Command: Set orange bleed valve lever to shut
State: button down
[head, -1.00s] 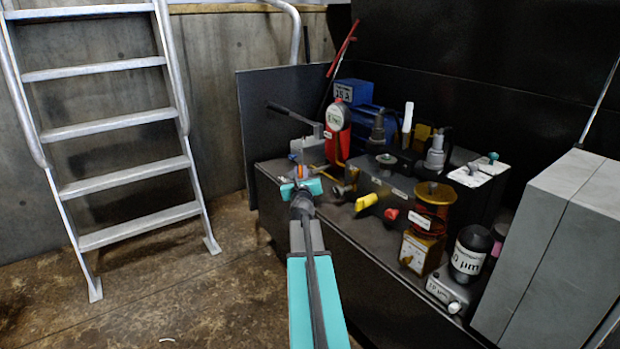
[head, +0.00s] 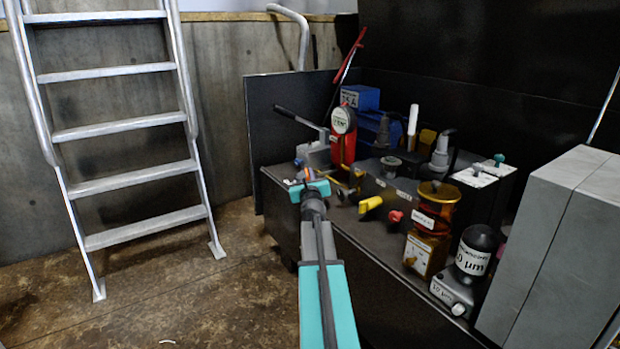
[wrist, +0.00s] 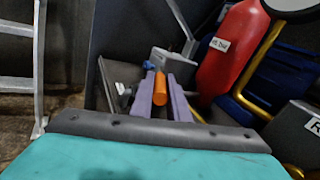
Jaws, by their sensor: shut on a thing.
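The orange bleed valve lever (wrist: 160,88) stands between the two fingers of my gripper (wrist: 161,100) in the wrist view. My gripper is shut on it. In the head view my gripper (head: 309,184) is at the left end of the dark bench, and only a small bit of the orange lever (head: 306,174) shows past the teal gripper body. The lever's base and pivot are hidden, so I cannot tell its exact angle.
A red cylinder with a gauge (head: 343,135) stands just behind my gripper, with a grey hand pump (head: 318,150) beside it. A yellow handle (head: 371,204) and a red knob (head: 393,216) stick out to the right. A ladder (head: 130,130) stands left; floor before it is clear.

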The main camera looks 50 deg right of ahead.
jog(key=shift+s+f, duration=0.15)
jog(key=shift+s, duration=0.15)
jog(key=c, duration=1.8)
grip_release()
jog(key=shift+o, duration=0.4)
jog(key=shift+w, duration=0.1)
